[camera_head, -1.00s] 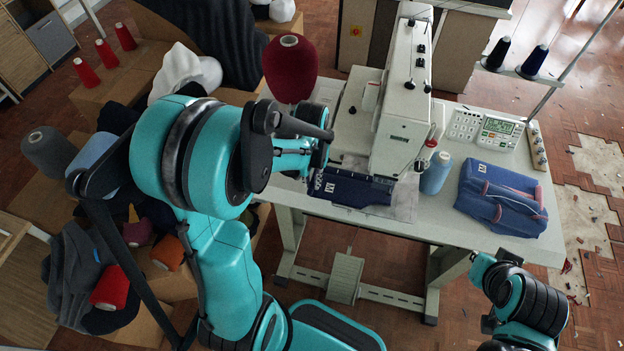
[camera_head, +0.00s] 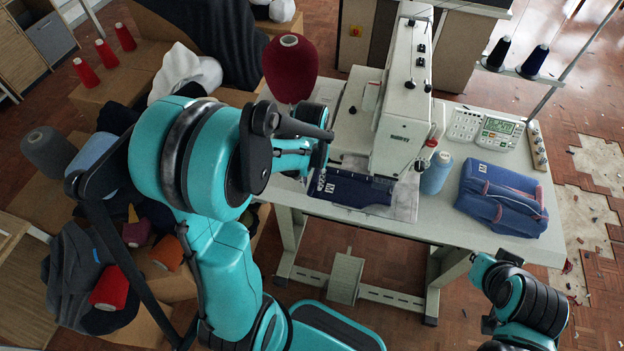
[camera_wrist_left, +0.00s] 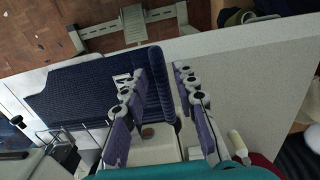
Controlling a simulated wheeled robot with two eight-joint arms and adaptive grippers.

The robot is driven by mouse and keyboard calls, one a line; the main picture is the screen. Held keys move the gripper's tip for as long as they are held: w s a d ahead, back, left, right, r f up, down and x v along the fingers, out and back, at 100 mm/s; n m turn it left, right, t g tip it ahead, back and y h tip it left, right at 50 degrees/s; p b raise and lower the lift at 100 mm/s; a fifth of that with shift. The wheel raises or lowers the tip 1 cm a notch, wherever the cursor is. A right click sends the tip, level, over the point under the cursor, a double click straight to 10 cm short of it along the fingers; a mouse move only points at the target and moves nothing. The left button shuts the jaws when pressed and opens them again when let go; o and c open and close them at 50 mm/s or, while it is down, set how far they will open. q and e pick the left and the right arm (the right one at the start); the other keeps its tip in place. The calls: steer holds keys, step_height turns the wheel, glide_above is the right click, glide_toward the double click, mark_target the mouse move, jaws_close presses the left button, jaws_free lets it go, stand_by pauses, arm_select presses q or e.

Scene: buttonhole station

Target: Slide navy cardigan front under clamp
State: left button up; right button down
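The navy cardigan front (camera_head: 362,190) lies flat on the table's front left part, a white-marked label near its left end. Its far right part lies at the foot of the sewing machine head (camera_head: 398,140). In the left wrist view the navy cloth (camera_wrist_left: 75,90) has a raised rolled edge, and metal clamp parts (camera_wrist_left: 78,136) show beside it; I cannot tell whether cloth is under them. My left gripper (camera_head: 320,184) is at the cloth's left end. Its fingers (camera_wrist_left: 160,92) stand apart, with the rolled edge between them.
A folded navy pile (camera_head: 502,200) lies on the right of the table (camera_head: 440,228). A blue thread cone (camera_head: 436,174) stands beside the machine. A dark red cone (camera_head: 290,68) rises behind my left arm. Bare tabletop (camera_wrist_left: 255,80) shows beside the gripper in the wrist view.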

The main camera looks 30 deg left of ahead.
arm_select(q)
steer(key=shift+r, duration=0.1)
step_height(320, 180, up, 12)
stand_by(0.6)
stand_by(0.4)
steer(key=s+d+f+m+t+b, duration=0.1)
steer(key=s+d+m+t+b, duration=0.1)
steer(key=s+d+t, duration=0.5)
steer(key=shift+s+d+m, duration=0.35)
steer(key=shift+s+m, duration=0.05)
steer(key=shift+s, duration=0.15)
steer(key=shift+c, duration=0.6)
stand_by(0.7)
steer(key=shift+s+f, duration=0.1)
